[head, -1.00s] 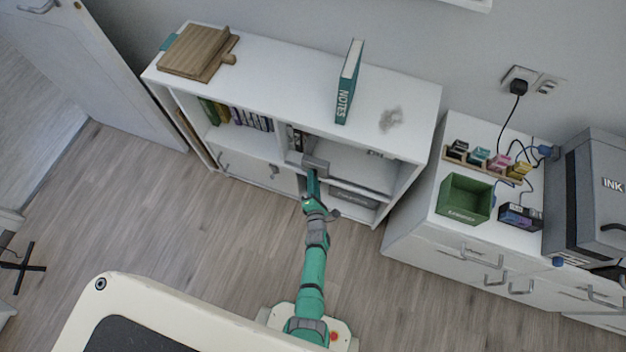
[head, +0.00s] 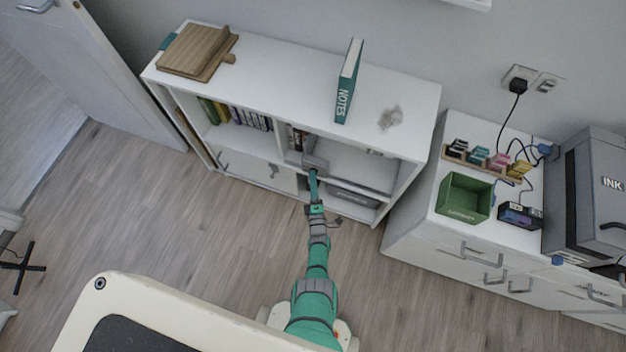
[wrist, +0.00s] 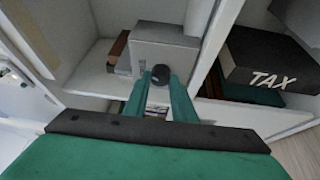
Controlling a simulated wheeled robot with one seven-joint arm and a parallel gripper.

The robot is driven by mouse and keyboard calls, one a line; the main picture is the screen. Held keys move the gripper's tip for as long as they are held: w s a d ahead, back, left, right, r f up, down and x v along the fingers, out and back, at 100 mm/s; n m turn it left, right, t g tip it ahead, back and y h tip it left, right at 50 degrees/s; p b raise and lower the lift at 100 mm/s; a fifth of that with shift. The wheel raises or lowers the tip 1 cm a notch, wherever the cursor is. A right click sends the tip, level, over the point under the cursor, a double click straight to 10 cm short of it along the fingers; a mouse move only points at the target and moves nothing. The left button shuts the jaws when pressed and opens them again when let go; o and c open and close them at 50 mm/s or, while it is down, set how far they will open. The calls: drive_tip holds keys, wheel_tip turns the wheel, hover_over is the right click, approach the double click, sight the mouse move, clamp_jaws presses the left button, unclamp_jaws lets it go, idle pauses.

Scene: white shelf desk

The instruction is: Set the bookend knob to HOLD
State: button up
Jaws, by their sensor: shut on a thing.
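The grey bookend (wrist: 165,48) stands on a shelf of the white shelf desk, and its grey body also shows in the head view (head: 317,162). Its dark round knob (wrist: 160,73) is on the front face. My gripper (wrist: 161,80) has its two green fingers on either side of the knob, shut on it. In the head view my gripper (head: 312,174) reaches into the shelf's middle bay. The knob's pointer and any HOLD mark cannot be read; a small label below the knob is partly hidden by the fingers.
A brown book (wrist: 119,55) is left of the bookend. A NOTES book (head: 348,82) and wooden boards (head: 198,52) are on top.

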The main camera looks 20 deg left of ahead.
drive_tip(key=shift+m, duration=0.3)
idle(0.4)
drive_tip(key=o, duration=1.1)
drive_tip(key=shift+c, duration=0.2)
drive_tip(key=shift+s, duration=0.1)
drive_tip(key=v, duration=1)
drive_tip(key=shift+s+f, duration=0.2)
drive_tip(key=shift+s, duration=0.1)
drive_tip(key=shift+d, duration=0.1)
